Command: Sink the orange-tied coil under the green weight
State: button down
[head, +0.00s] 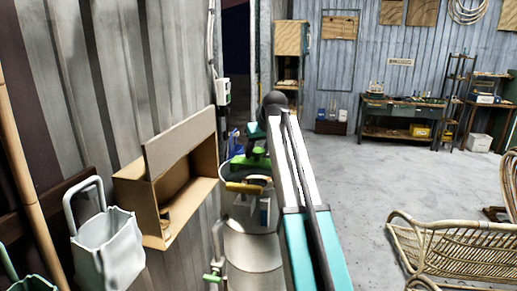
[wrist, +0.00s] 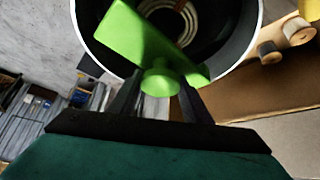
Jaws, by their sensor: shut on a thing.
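The green weight (wrist: 135,32) is a flat bright green plate with a round knob. My gripper (wrist: 160,88) is shut on the knob, one dark finger on each side. In the wrist view the weight overlaps the mouth of a dark round vessel (wrist: 256,40) with a pale rim. A pale ringed coil (wrist: 178,14) lies inside the vessel, partly hidden by the weight; I cannot make out its tie colour. In the head view the green weight (head: 252,158) shows at the vessel's top, beside my arm. How high it is above the coil is unclear.
A yellow item (head: 245,187) is at the vessel's front. A metal drum (head: 252,248) stands nearer. An open brown box (head: 150,215) is on the left wall, close to the vessel. Wooden spools (wrist: 298,31) show right. A rattan seat (head: 455,250) stands right; the middle floor is clear.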

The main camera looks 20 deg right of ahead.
aim_at(259, 161)
jog(key=shift+f+b, duration=0.85)
jog(key=shift+f, duration=2.05)
jog(key=shift+f+b, duration=1.25)
jog(key=shift+f, duration=2.35)
jog(key=c, duration=0.9)
grip_release()
jog(key=shift+f, duration=0.1)
jog(key=shift+b+v, duration=1.4)
jog(key=shift+v, duration=5.6)
jog(key=shift+w, duration=0.1)
